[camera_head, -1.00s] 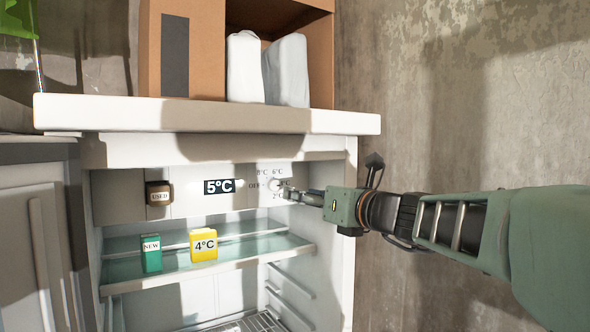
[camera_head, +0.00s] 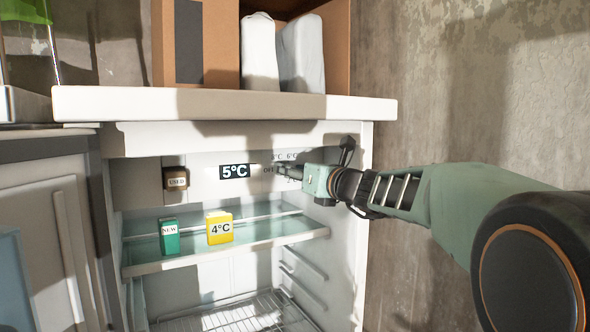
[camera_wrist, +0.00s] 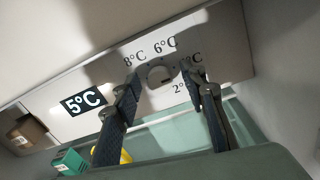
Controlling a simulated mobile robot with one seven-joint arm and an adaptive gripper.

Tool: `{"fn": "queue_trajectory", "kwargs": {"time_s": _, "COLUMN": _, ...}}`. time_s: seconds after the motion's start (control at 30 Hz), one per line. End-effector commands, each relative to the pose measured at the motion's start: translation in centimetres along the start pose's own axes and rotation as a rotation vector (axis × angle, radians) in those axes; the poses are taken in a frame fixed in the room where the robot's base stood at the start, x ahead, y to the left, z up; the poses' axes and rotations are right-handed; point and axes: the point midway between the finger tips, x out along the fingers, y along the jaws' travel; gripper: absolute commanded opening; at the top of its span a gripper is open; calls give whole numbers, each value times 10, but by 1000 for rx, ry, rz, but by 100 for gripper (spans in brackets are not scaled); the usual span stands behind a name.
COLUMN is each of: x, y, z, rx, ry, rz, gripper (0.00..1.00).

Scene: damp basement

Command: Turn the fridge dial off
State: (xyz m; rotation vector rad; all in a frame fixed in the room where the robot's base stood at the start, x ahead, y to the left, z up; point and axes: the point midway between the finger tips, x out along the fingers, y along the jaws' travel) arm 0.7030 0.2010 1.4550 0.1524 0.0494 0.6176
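The open fridge's control panel (camera_head: 213,178) has a "5°C" display (camera_head: 235,171), which also shows in the wrist view (camera_wrist: 82,102). In the head view my gripper (camera_head: 284,171) covers most of the dial and part of the OFF label. In the wrist view my gripper (camera_wrist: 160,73) is open, with one fingertip on each side of the dial. I cannot tell whether either finger touches it. The dial's pointing direction is unclear.
A brown USED box (camera_head: 176,178) hangs at the panel's left. A green NEW box (camera_head: 169,236) and a yellow 4°C box (camera_head: 220,228) stand on the glass shelf (camera_head: 270,244) below. The white top (camera_head: 230,104) overhangs the panel. A wall is right.

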Motion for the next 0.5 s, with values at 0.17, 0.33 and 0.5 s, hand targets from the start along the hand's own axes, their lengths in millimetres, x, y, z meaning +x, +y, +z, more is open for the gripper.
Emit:
{"fn": "queue_trajectory", "kwargs": {"time_s": 0.17, "x": 1, "y": 0, "z": 0, "rx": 0, "ry": -1, "rz": 0, "gripper": 39}}
{"fn": "queue_trajectory", "kwargs": {"time_s": 0.33, "x": 0, "y": 0, "z": 0, "rx": 0, "ry": 0, "rz": 0, "gripper": 28}}
{"fn": "queue_trajectory", "kwargs": {"time_s": 0.5, "x": 0, "y": 0, "z": 0, "rx": 0, "ry": 0, "rz": 0, "gripper": 9}}
